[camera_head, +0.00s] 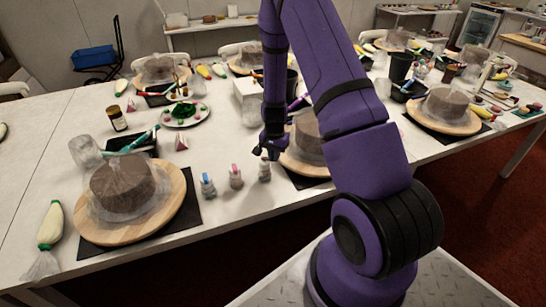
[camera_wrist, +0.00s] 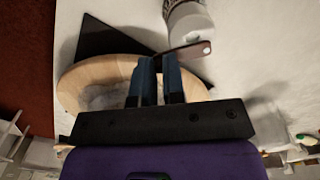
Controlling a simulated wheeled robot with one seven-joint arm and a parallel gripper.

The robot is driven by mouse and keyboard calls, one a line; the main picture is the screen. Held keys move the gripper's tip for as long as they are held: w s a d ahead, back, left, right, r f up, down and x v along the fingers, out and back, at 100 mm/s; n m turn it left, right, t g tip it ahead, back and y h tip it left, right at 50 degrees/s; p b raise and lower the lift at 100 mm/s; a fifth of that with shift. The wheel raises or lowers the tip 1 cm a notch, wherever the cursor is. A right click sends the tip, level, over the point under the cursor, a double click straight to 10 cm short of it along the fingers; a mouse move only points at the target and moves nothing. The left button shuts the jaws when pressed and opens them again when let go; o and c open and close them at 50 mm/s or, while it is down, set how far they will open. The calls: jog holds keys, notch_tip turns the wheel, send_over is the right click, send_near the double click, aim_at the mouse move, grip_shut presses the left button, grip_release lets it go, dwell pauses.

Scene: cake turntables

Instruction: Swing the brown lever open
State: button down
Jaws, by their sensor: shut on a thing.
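The brown lever (camera_wrist: 190,50) is a flat dark reddish-brown bar with a pale dot near its outer end, in the wrist view. It sticks out to the right from my fingertips, beside a pale round bottle-like body (camera_wrist: 188,20). My gripper (camera_wrist: 158,58) is shut on the lever near its left end; the fingers hide that end. In the head view my gripper (camera_head: 268,152) points down just above a small pale bottle (camera_head: 265,172) at the table's front. The lever cannot be made out there.
A wooden turntable with a wrapped cake (camera_head: 307,135) stands right behind my arm, on a dark mat. Two small bottles, one blue-topped (camera_head: 208,186) and one pink-topped (camera_head: 236,177), stand to the left. Another cake turntable (camera_head: 165,215) is further left.

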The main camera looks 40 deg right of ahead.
jog(key=shift+w+d+n, duration=0.25)
jog(key=shift+w+n, duration=0.2)
jog(key=shift+n, duration=0.9)
jog(key=shift+w+d+n, duration=0.3)
jog(key=shift+w+n, duration=0.2)
jog(key=shift+n, duration=0.9)
jog(key=shift+w+d+n, duration=0.25)
jog(key=shift+w+n, duration=0.2)
jog(key=shift+n, duration=0.9)
jog(key=c, duration=1.2)
grip_release()
jog(key=shift+w, duration=0.1)
notch_tip(320, 180, up, 11)
jog(key=shift+f, duration=0.1)
